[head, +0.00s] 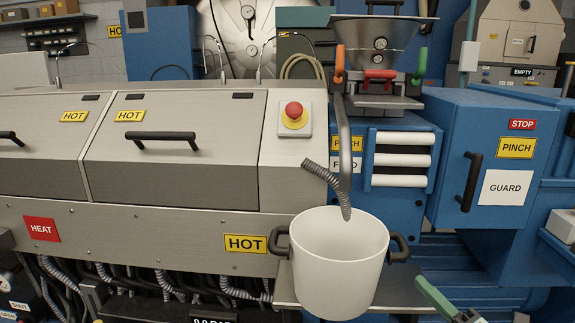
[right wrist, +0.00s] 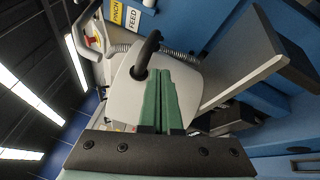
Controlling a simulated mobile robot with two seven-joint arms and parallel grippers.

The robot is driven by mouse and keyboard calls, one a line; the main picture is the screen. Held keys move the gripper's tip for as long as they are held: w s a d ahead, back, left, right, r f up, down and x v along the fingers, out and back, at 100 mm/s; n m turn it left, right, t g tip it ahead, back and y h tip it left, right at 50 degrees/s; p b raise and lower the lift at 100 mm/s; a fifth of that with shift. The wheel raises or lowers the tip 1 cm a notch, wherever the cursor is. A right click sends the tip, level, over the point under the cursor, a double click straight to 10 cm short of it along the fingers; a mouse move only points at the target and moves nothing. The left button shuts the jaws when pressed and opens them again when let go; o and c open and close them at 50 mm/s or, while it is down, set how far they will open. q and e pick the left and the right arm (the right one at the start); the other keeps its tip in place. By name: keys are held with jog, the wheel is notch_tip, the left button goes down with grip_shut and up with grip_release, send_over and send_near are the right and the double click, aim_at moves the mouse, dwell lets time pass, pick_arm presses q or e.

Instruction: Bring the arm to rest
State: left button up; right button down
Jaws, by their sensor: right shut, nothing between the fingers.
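My right gripper (head: 424,284) shows at the lower right of the head view. Its green fingers are together with nothing between them, also in the right wrist view (right wrist: 163,70). A white pot (head: 339,270) with two black handles stands on a shelf in front of the machine. The gripper is right of and below the pot's right handle (head: 398,248) in the head view, apart from it there. In the right wrist view a black handle (right wrist: 146,52) shows just beyond the fingertips. My left gripper is not in view.
A grey shelf (head: 288,290) bears the pot. A corrugated hose (head: 322,175) and a grey tube hang above the pot. The blue guard box (head: 480,150) stands to the right. A long metal machine housing with HOT labels (head: 245,243) fills the left.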

jog(key=s+a+f+m+g+h, duration=0.25)
jog(key=s+f+m, duration=0.25)
jog(key=f+m, duration=0.65)
jog(key=s+a+f+m+g, duration=0.3)
jog(key=s+a+f+m, duration=0.3)
jog(key=s+f, duration=0.3)
jog(key=s+a+f+m+g, duration=0.4)
jog(key=s+a+f+m, duration=0.25)
jog(key=s+f, duration=0.3)
pick_arm(q)
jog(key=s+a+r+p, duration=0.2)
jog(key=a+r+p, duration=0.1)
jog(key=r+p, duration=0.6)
jog(key=p, duration=0.4)
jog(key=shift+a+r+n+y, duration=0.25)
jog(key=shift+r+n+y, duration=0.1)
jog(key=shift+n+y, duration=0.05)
pick_arm(e)
jog(key=d+r+h, duration=0.1)
jog(key=d+r, duration=0.2)
jog(key=r, duration=0.8)
jog(key=shift+s+d+t+h, duration=0.35)
jog(key=shift+d+t, duration=0.05)
jog(key=shift+t, duration=0.05)
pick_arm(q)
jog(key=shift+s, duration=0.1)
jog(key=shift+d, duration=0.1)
